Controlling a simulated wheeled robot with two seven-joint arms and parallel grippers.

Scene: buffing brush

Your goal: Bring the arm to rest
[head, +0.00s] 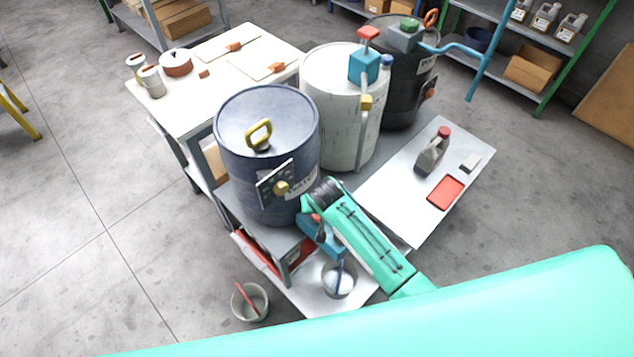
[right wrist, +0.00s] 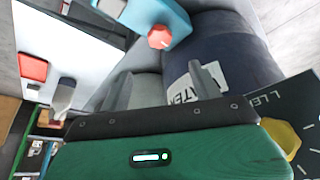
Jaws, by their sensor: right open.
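My right arm (head: 370,245) is turquoise and reaches in from the lower right to the front of the dark blue barrel (head: 265,145). Its wrist end stands beside the barrel's lower right side, above a blue tap (head: 326,238). The right gripper's fingers are hard to make out in the head view. In the right wrist view the right gripper (right wrist: 162,88) has its two grey fingers apart, with nothing between them. Beyond the fingers are the labelled barrel (right wrist: 230,50) and a blue fitting with a red knob (right wrist: 160,37). My left gripper is not in view.
A metal bowl (head: 338,279) stands below the tap. A bucket with a red stick (head: 250,302) is on the floor. A white drum (head: 335,105) and a black drum (head: 402,95) stand behind. A side table (head: 400,205) holds a grey bottle (head: 433,152) and red tray (head: 445,192).

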